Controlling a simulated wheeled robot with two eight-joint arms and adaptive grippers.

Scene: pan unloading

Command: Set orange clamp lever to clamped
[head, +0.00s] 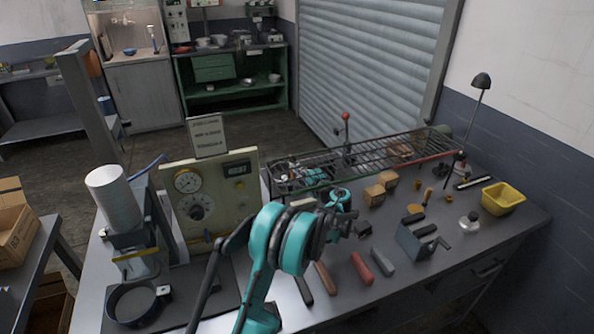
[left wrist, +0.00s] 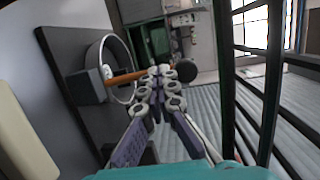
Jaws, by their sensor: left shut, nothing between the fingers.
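The orange clamp lever (left wrist: 128,77) shows in the left wrist view as a thin rod. It runs from a grey block (left wrist: 88,86) beside a pale ring (left wrist: 108,58) to a black ball knob (left wrist: 187,73). My left gripper (left wrist: 160,71) is shut and empty, its fingertips overlapping the rod just short of the knob. I cannot tell whether they touch it. In the head view my left gripper (head: 290,174) shows partly through the wire rack, behind the gauge panel. The lever is not clear there. My right gripper is not in view.
The wire rack (head: 375,160) stands close over my left gripper; its dark bars (left wrist: 272,85) show in the wrist view. The gauge panel (head: 225,205) is left of my arm. Tools, wooden blocks and a yellow bin (head: 503,198) crowd the bench at right.

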